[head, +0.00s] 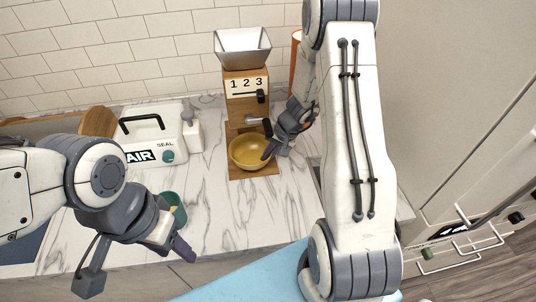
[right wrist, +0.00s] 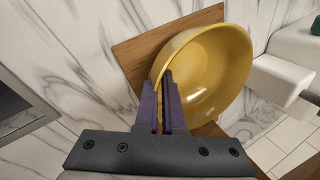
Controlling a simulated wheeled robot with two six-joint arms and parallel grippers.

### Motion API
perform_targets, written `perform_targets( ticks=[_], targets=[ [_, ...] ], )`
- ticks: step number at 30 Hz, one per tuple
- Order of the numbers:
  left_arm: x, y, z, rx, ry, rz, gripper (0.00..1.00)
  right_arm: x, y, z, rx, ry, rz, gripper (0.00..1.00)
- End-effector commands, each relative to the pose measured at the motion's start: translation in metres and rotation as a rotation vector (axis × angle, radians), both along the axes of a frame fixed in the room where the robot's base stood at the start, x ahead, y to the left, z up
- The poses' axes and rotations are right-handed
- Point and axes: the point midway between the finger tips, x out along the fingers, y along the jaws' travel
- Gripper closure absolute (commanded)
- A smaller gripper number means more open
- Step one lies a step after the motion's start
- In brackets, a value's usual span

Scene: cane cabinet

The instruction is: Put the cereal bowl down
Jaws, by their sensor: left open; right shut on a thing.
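The yellow cereal bowl (head: 248,152) is at the foot of the wooden dispenser (head: 245,105), over its wooden base board (head: 240,172). It looks upright in the head view; I cannot tell whether it touches the board. My right gripper (head: 270,149) is shut on the bowl's rim. In the right wrist view the purple fingers (right wrist: 165,105) pinch the near wall of the bowl (right wrist: 215,70). My left gripper (head: 182,250) is open and empty near the front edge of the counter, beside a green cup (head: 174,207) partly hidden behind it.
The marble counter (head: 215,225) is clear in front of the board. A white box marked AIR SEAL (head: 150,135) stands left of the dispenser. The dispenser has a metal hopper (head: 243,48) on top and a dark handle (head: 248,98). A tiled wall is behind.

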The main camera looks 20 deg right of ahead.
Motion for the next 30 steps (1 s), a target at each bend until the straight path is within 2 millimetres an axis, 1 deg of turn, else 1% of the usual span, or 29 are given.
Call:
perform_targets(
  ticks=[1,2,3,14,18,19,23,27,30],
  targets=[
    [0.0,0.0,-0.002,0.0,0.0,0.0,0.5,0.0,0.0,-0.002,0.0,0.0,-0.001,0.9],
    [0.0,0.0,-0.001,0.0,0.0,0.0,0.5,0.0,0.0,-0.001,0.0,0.0,-0.001,0.79],
    [0.0,0.0,-0.001,0.0,0.0,0.0,0.5,0.0,0.0,-0.001,0.0,0.0,-0.001,0.64],
    [0.0,0.0,0.0,0.0,0.0,0.0,0.5,-0.002,-0.002,-0.001,0.0,0.002,-0.004,0.64],
    [0.0,0.0,0.008,0.0,0.0,0.0,0.5,-0.002,-0.002,0.006,0.0,0.002,-0.005,0.64],
    [0.0,0.0,0.005,0.0,0.0,0.0,0.5,-0.002,-0.004,0.009,-0.001,-0.001,-0.005,0.64],
    [0.0,0.0,0.007,0.0,0.0,0.0,0.5,-0.008,-0.012,0.032,-0.002,-0.004,-0.005,0.64],
    [0.0,0.0,0.008,0.0,0.0,0.0,0.5,-0.016,-0.022,0.062,-0.002,-0.004,-0.006,0.64],
    [0.0,0.0,0.008,0.0,0.0,0.0,0.5,-0.021,-0.029,0.08,-0.002,-0.005,-0.006,0.64]
  ],
)
